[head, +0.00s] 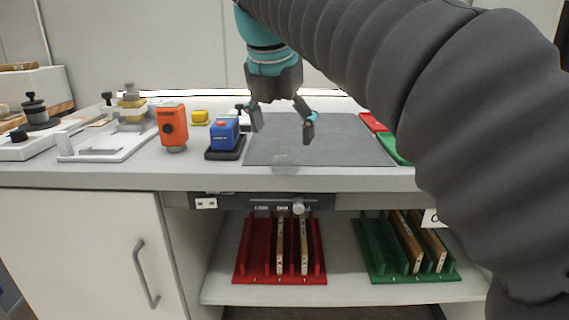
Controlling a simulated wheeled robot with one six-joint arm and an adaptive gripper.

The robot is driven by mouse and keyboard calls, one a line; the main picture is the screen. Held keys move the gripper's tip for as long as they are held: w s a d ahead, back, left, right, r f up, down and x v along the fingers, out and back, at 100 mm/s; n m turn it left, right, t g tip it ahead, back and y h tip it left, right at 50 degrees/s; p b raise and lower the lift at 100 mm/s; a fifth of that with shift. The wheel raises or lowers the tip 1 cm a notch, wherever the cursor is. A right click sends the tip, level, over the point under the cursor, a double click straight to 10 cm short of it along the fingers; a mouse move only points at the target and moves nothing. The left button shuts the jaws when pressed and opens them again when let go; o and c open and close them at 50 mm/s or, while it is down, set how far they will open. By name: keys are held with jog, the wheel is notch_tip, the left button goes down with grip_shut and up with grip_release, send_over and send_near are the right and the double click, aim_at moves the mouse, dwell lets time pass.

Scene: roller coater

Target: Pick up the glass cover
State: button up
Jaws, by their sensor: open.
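My gripper (283,127) hangs over the grey mat (345,150) on the worktop, fingers pointing down and spread apart, with nothing between them. A faint, clear round thing (286,158), which looks like the glass cover, lies near the front left edge of the mat. It is below and slightly in front of my fingertips in the picture, apart from them. Its outline is hard to make out.
A blue device (225,133) on a dark base and an orange device (173,127) stand left of the mat. A coater (100,140) stands further left. Red (373,122) and green (392,148) items lie right. Red (265,270) and green (385,265) racks stand below.

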aim_at(285, 149)
jog(key=shift+b+x, duration=0.5)
jog(key=shift+x, duration=2.9)
jog(key=c, duration=1.2)
jog(key=shift+r, duration=0.15)
jog(key=shift+c, duration=0.2)
